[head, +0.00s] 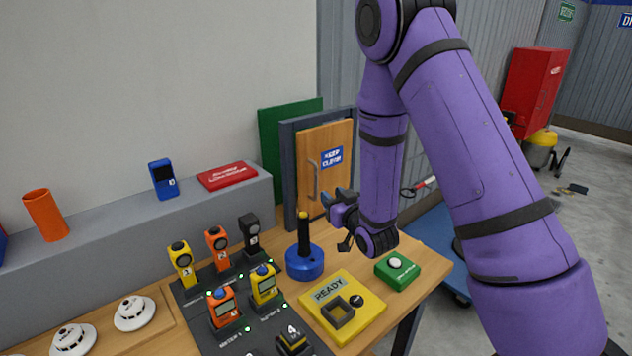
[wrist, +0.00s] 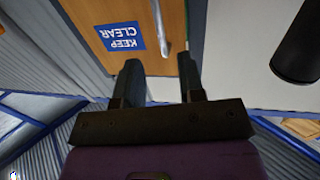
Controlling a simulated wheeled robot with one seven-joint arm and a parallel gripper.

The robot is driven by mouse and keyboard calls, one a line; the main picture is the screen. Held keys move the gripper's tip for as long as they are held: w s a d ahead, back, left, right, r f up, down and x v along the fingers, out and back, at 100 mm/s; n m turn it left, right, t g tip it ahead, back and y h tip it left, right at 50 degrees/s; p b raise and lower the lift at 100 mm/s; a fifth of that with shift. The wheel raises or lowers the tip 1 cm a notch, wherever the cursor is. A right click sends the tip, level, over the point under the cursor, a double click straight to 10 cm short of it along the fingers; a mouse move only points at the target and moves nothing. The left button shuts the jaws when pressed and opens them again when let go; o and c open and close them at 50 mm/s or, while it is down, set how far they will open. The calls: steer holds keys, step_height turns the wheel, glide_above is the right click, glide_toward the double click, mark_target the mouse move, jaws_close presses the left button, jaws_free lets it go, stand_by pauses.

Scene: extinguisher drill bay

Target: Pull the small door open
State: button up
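The small wooden door (head: 335,135) stands closed in a grey frame (head: 288,165) at the back of the workbench. It bears a blue "KEEP CLEAR" sign (head: 332,157) and a vertical metal handle (head: 313,180) on its left side. My gripper (head: 338,196) is in front of the door's lower part, right of and below the handle in the head view. In the wrist view, the door (wrist: 110,12) appears upside down, and its handle (wrist: 166,47) lies ahead of the gap between my fingers (wrist: 159,68). The fingers are apart with nothing between them. I see no contact with the handle.
A blue round base with a black stick (head: 305,262), a yellow "READY" box (head: 343,307) and a green button box (head: 397,271) stand on the bench below my gripper. Several coloured testers stand left. A green panel (head: 275,140) is behind the frame.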

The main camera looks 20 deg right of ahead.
mark_target(317, 181)
steer(key=w, duration=0.3)
steer(key=w+a, duration=0.1)
steer(key=w, duration=0.2)
steer(key=w+a, duration=0.1)
steer(key=w, duration=0.2)
steer(key=shift+w, duration=0.2)
steer(key=shift+c, duration=0.2)
jaws_close()
